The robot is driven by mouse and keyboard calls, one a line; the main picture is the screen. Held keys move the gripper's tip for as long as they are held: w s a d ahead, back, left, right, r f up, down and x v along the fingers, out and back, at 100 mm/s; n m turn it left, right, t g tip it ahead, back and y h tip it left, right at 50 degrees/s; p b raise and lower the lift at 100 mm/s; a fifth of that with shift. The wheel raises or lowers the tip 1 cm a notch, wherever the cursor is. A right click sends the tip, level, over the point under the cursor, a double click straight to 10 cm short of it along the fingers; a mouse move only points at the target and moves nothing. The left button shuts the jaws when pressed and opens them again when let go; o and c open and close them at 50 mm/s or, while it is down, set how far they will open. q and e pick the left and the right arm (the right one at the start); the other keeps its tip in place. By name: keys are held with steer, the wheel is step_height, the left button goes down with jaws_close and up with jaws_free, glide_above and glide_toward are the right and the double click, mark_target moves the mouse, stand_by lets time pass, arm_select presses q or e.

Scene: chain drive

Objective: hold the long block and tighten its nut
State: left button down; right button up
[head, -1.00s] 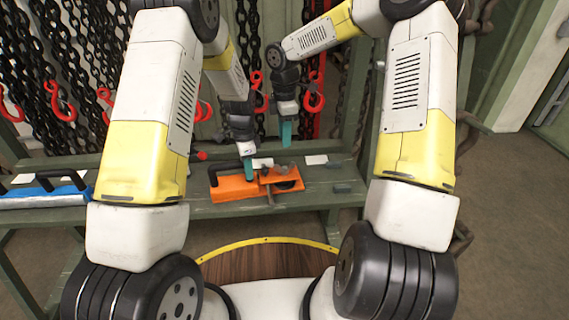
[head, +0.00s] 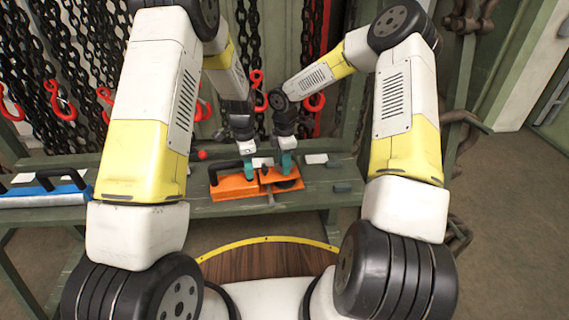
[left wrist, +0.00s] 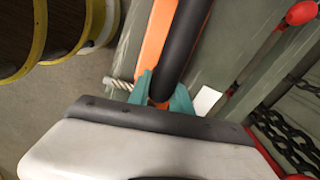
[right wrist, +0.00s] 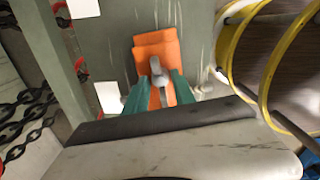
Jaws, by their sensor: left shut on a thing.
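The orange long block (head: 236,189) with a black bar handle (head: 226,167) lies on the green bench. My left gripper (head: 248,171) is shut on it at the handle end. In the left wrist view the teal fingers (left wrist: 162,92) sit either side of the black handle (left wrist: 184,42). A ridged metal rod (left wrist: 118,84) sticks out beside them. My right gripper (head: 286,165) is low over the block's right part. In the right wrist view its fingers (right wrist: 153,90) are apart, with a grey metal piece (right wrist: 157,75) between them over orange; I cannot tell if this is the nut.
A blue tool with a black handle (head: 45,190) lies on the bench at the left. White cards (head: 316,159) and a small dark block (head: 341,187) lie near the right end. Chains with red hooks hang behind the bench.

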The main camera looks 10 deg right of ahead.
jaws_close()
steer(key=shift+m, duration=0.4)
jaws_free()
steer(key=shift+r, duration=0.15)
step_height(320, 180, up, 12)
stand_by(0.5)
